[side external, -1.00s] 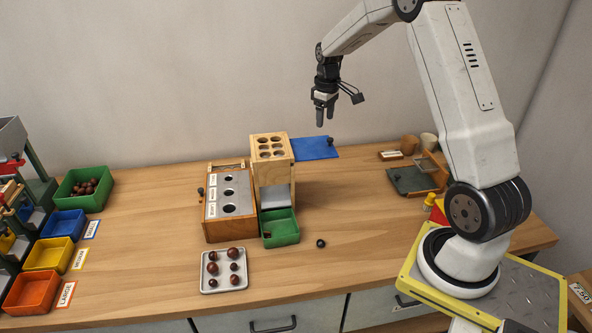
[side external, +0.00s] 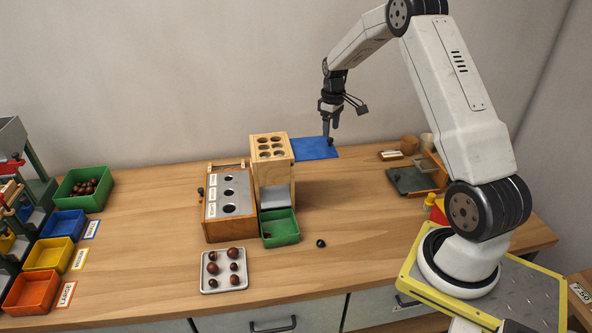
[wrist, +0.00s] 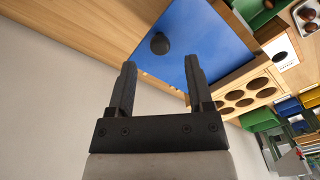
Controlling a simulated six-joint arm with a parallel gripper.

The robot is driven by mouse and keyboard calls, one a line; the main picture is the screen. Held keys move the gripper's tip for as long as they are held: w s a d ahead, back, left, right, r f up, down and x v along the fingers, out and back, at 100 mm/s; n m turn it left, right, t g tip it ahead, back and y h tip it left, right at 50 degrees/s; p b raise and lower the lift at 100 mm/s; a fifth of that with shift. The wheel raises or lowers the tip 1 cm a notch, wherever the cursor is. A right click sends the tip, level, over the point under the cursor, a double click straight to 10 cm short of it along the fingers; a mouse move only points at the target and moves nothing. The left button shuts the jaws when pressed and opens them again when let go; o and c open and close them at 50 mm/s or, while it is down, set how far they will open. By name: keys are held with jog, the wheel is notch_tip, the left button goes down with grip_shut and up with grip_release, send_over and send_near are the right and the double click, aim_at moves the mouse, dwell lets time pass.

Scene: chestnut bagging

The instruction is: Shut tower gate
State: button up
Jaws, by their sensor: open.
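The wooden tower (side external: 272,180) stands mid-table with several round holes in its top (wrist: 242,96). Its blue gate plate (side external: 312,148) sticks out to the right from the tower's upper part. A dark round knob (side external: 330,141) sits near the plate's outer end; it also shows in the wrist view (wrist: 159,43). My gripper (side external: 329,133) points down at the plate's outer end, close to the knob. In the wrist view my gripper (wrist: 160,75) is open and empty, with the knob ahead of the gap between its fingertips. I cannot tell whether a finger touches the knob.
A green bin (side external: 280,229) sits at the tower's foot, with a wooden box with holes (side external: 229,207) to its left. A metal tray (side external: 224,284) of chestnuts lies in front. A small dark object (side external: 320,243) lies on the table. Table right of the tower is mostly clear.

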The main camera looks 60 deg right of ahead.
aim_at(330, 138)
jog(key=shift+f, duration=1.65)
grip_shut()
